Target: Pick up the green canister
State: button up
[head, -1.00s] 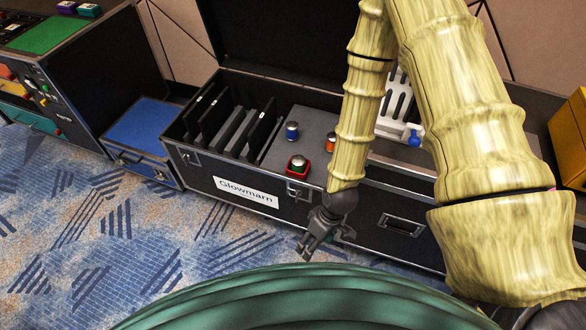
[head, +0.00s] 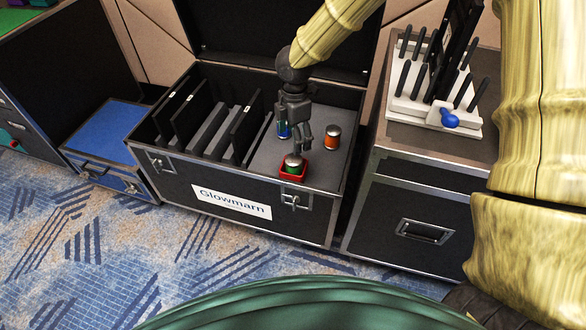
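The green canister (head: 292,169) has a silver lid and stands upright in a small red square tray (head: 284,176). The tray is at the front of the grey deck inside the open black case labelled Glowmarn. My gripper (head: 301,146) points down just above and slightly behind the canister's lid. Its fingers look spread and hold nothing. I cannot tell whether a fingertip touches the lid. The tray's rim hides the canister's lower part.
A blue canister (head: 283,130) stands behind, partly hidden by my gripper. An orange canister (head: 332,138) with a silver lid stands to the right. Upright black dividers (head: 192,120) fill the case's left half. A white rack (head: 432,108) sits on the case at right.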

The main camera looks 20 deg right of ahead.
jog(key=b, duration=0.2)
send_over(294, 158)
jog(key=f, duration=0.5)
jog(key=shift+s+a+f, duration=0.15)
jog(key=shift+s+f, duration=0.05)
jog(key=shift+s, duration=0.05)
jog(key=shift+w+f+b, duration=0.2)
jog(key=shift+f+b, duration=0.65)
jog(key=shift+f, duration=1.8)
jog(key=c, duration=1.2)
